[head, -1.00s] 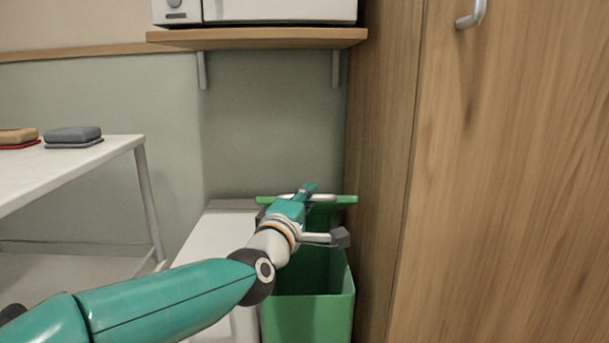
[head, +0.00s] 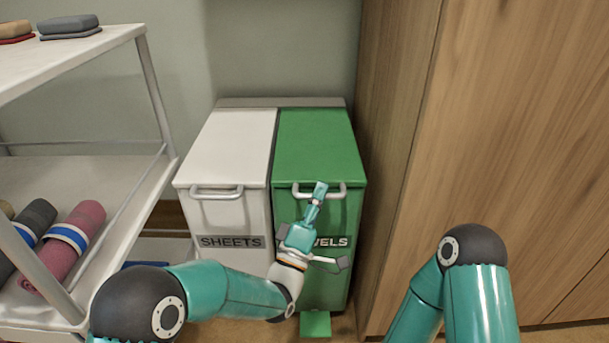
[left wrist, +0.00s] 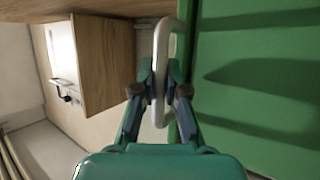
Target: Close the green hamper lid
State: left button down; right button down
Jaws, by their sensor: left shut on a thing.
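The green hamper (head: 343,222) stands at the middle of the head view, against the wooden cupboard side. Its green lid (head: 317,145) lies flat over the top, and no gap shows along its edges. A silver bar handle (head: 352,191) is at the lid's front edge. My left gripper (head: 318,190) is shut on this handle. In the left wrist view the two fingers are closed around the handle bar (left wrist: 160,75), with the green surface to the right. My left gripper and forearm hide part of the hamper's front label. My right gripper is out of view; only my right arm shows.
A white hamper (head: 232,150) labelled SHEETS stands directly left of the green one. A white shelf cart (head: 95,60) with folded and rolled towels stands at the left. The wooden cupboard (head: 480,130) closes off the right side. A green pedal (head: 315,324) sits at the floor.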

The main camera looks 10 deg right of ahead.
pick_arm(q)
jog(key=shift+s+d+f, duration=0.1)
jog(key=shift+s+f, duration=0.05)
jog(key=shift+f, duration=0.7)
jog(key=c, duration=1.2)
grip_release()
jog(key=shift+r, duration=0.15)
jog(key=v, duration=1.2)
